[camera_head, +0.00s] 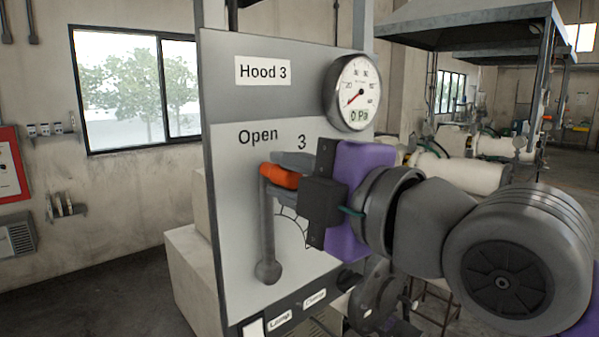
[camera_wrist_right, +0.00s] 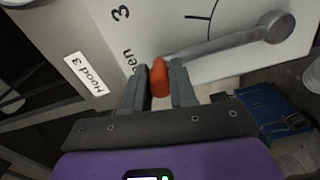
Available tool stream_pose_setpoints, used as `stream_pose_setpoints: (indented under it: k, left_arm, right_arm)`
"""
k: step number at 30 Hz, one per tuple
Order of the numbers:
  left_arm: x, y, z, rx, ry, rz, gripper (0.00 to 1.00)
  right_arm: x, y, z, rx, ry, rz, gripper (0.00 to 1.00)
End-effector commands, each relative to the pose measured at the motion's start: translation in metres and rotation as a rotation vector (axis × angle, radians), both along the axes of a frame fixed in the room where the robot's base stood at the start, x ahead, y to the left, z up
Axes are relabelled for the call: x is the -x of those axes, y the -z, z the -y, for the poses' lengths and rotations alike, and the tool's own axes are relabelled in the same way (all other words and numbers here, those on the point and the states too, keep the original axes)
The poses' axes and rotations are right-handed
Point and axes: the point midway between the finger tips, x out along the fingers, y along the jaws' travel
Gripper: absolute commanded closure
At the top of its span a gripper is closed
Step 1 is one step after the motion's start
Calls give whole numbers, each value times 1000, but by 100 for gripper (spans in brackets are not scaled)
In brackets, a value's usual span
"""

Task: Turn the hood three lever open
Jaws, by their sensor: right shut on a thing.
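The hood three lever (camera_head: 267,225) is a grey bar on a pale panel. It rises almost upright from a round pivot near the panel's bottom to an orange grip (camera_head: 277,177) just below the word "Open". My right gripper (camera_head: 285,178) comes in from the right and is shut on the orange grip. In the right wrist view, the orange grip (camera_wrist_right: 159,78) sits between the two fingers, and the lever's grey bar (camera_wrist_right: 225,45) runs to the upper right. The gripper hides part of the panel and its scale. My left gripper is not in view.
A gauge (camera_head: 355,93) above reads 0 Pa, beside a "Hood 3" label (camera_head: 263,71). A pale box (camera_head: 195,275) stands left of the panel. Floor at lower left is clear.

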Motion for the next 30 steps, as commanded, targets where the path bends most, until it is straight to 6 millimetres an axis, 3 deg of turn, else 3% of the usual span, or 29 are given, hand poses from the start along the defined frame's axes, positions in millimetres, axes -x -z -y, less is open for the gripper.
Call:
stream_pose_setpoints:
  k: [13, 14, 18, 30]
  left_arm:
    - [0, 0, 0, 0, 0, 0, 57]
    - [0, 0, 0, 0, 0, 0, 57]
    - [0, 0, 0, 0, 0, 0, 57]
    - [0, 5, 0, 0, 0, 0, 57]
  right_arm:
    - [3, -1, -1, 7, -3, 11, 100]
    - [3, -1, -1, 7, -3, 11, 69]
    - [2, -1, -1, 7, -2, 9, 48]
    - [10, 0, 7, 5, 1, 9, 48]
